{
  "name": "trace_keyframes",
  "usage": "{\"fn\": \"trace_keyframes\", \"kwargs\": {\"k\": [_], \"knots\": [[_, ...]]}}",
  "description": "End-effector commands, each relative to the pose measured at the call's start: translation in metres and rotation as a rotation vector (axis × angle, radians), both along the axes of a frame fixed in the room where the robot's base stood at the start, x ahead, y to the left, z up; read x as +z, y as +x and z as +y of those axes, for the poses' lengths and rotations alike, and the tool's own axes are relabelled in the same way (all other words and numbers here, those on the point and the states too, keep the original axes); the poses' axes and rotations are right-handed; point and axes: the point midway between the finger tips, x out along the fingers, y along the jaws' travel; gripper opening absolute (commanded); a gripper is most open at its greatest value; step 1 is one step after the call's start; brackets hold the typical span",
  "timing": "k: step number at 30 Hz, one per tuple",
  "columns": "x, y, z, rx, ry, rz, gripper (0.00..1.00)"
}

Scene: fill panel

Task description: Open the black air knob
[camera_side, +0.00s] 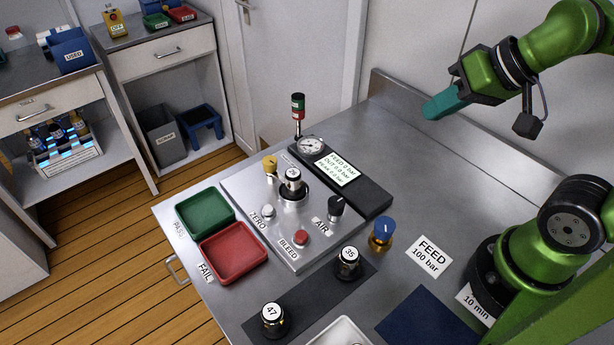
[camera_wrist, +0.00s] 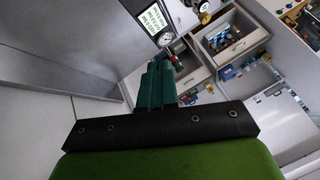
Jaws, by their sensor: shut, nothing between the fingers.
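The black air knob (camera_side: 337,207) stands at the front right of the grey panel (camera_side: 250,215), beside the AIR label. I cannot make out its turn position. It does not show in the wrist view. My gripper (camera_side: 432,110) has teal fingers and is raised above the bench, behind and to the right of the knob, well apart from it. The fingers are together and empty, pointing left. In the wrist view the shut fingers (camera_wrist: 157,85) point toward the gauge (camera_wrist: 164,40) and display (camera_wrist: 152,16).
A blue-topped regulator (camera_side: 382,233) stands right of the knob. Green (camera_side: 205,212) and red trays (camera_side: 234,251) lie left. The back-right bench is clear.

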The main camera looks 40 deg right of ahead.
Motion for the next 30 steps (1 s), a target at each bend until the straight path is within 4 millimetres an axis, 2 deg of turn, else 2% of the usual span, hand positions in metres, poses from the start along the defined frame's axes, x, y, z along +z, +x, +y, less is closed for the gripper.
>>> {"fn": "trace_keyframes", "kwargs": {"k": [11,12,17,21,24,30], "knots": [[0.000,0.000,0.000,0.000,0.000,0.000,0.00],[0.000,0.000,0.000,0.000,0.000,0.000,0.02],[-0.007,0.001,0.010,0.041,0.000,0.034,0.26],[-0.014,0.016,0.033,0.131,-0.012,0.124,0.47],[-0.019,0.031,0.055,0.157,-0.013,0.235,0.60],[-0.031,0.058,0.103,0.061,-0.039,0.472,0.60]]}}
